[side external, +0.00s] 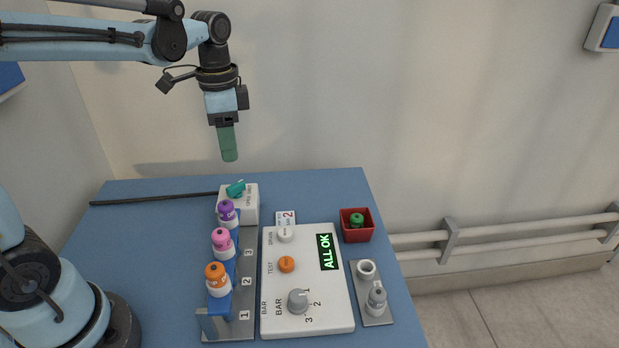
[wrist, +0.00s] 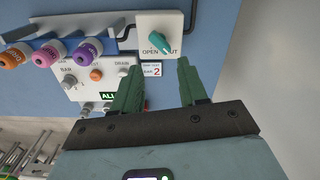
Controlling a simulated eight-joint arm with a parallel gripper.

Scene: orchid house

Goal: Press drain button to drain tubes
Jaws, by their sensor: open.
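A white control panel (side external: 328,290) lies on the blue table, with a small white button (side external: 286,235) near its DRAIN label. An orange button (side external: 287,264) by TEST and a grey BAR knob (side external: 298,300) are nearer the front. A green display (side external: 328,252) reads "ALL OK". Tubes with purple (side external: 226,211), pink (side external: 222,240) and orange (side external: 217,275) caps stand in a blue rack left of the panel. My gripper (side external: 229,158) is high above the table's back, clear of everything. In the wrist view its green fingers (wrist: 157,66) are apart and empty.
A white valve box (side external: 251,203) with a teal handle stands behind the tubes; its handle (wrist: 161,43) shows in the wrist view beside OPEN. A red bin (side external: 357,232) holds a green-capped item. A grey tray (side external: 372,318) holds a bottle.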

